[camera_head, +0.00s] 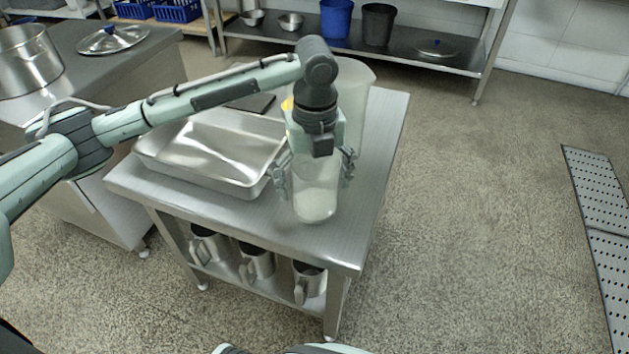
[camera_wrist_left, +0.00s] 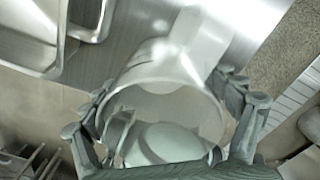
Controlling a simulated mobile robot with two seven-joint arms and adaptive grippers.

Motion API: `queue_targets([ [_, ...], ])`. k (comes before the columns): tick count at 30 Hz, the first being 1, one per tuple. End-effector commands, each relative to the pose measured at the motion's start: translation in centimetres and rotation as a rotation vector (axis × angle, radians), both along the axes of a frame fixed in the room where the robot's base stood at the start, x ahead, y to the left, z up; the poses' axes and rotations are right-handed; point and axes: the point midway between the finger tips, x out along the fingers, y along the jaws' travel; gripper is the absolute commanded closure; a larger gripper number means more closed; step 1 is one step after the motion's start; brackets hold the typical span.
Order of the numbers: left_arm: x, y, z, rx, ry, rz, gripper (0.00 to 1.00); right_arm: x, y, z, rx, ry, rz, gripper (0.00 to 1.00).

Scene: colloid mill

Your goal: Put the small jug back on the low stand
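The small jug (camera_head: 315,203) is translucent with white at its bottom. It is upright over the front right part of the low steel stand (camera_head: 345,245); I cannot tell whether its base touches the top. My left gripper (camera_head: 315,175) comes down from above with a finger on each side of the jug. In the left wrist view, the jug's open rim and pale wall (camera_wrist_left: 155,80) fill the space between the fingers (camera_wrist_left: 168,105), which appear to press on both sides. My right gripper is not in view.
A steel tray (camera_head: 175,170) takes up the stand's left side. A larger translucent jug (camera_head: 357,85) stands behind my gripper. Steel mugs (camera_head: 257,262) are on the shelf below. The stand's right strip is clear. A counter with a pot (camera_head: 28,62) is at left.

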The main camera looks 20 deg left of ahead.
Motion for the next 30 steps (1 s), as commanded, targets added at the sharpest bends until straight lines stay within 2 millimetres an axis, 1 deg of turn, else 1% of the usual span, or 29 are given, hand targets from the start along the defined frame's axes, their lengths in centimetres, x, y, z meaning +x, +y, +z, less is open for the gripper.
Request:
queue_targets([
  [11, 0.1, 0.0, 0.3, -0.001, -0.003, 0.0, 0.09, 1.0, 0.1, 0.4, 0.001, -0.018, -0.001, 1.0],
  [13, 0.1, -0.1, 1.2, -0.001, -0.003, 0.0, 0.09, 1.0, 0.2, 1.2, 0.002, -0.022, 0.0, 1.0],
  [17, 0.2, -0.1, 3.7, -0.002, -0.005, -0.001, 0.09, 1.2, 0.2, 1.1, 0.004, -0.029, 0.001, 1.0],
  [24, 0.1, -0.2, 8.9, -0.002, -0.004, 0.0, 0.09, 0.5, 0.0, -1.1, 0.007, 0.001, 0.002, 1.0],
  [27, 0.1, -0.1, 10.5, -0.001, -0.003, -0.001, 0.09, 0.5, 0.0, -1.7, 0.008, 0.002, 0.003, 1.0],
  [30, 0.1, -0.1, 11.6, 0.0, -0.001, 0.0, 0.09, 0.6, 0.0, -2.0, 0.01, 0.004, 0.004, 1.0],
])
